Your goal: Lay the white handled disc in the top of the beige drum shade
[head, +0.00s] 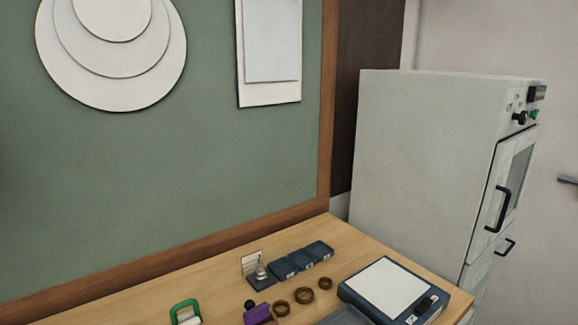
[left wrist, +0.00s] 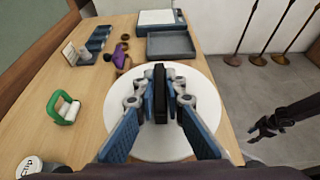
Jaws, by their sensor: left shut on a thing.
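The white disc (left wrist: 205,84) with a dark upright handle (left wrist: 160,88) shows in the left wrist view. My left gripper (left wrist: 160,100) is shut on the handle, with one blue finger on each side. The disc is over the table's right edge; I cannot tell whether it touches the table. A dark gripper, which looks like my right one (left wrist: 262,127), is over the floor at the right, apart from the disc; its jaw opening is unclear. The beige drum shade is not visible in either view. The head view shows neither gripper nor the disc.
The wooden table (head: 225,292) holds a green-handled tool (head: 186,312), a purple item (head: 258,313), brown rings (head: 304,295), dark blocks (head: 302,259) and a flat white-topped device (head: 390,288). A grey tray (left wrist: 170,46) also lies there. A grey cabinet (head: 425,165) stands behind. Brown stands (left wrist: 285,60) are on the floor.

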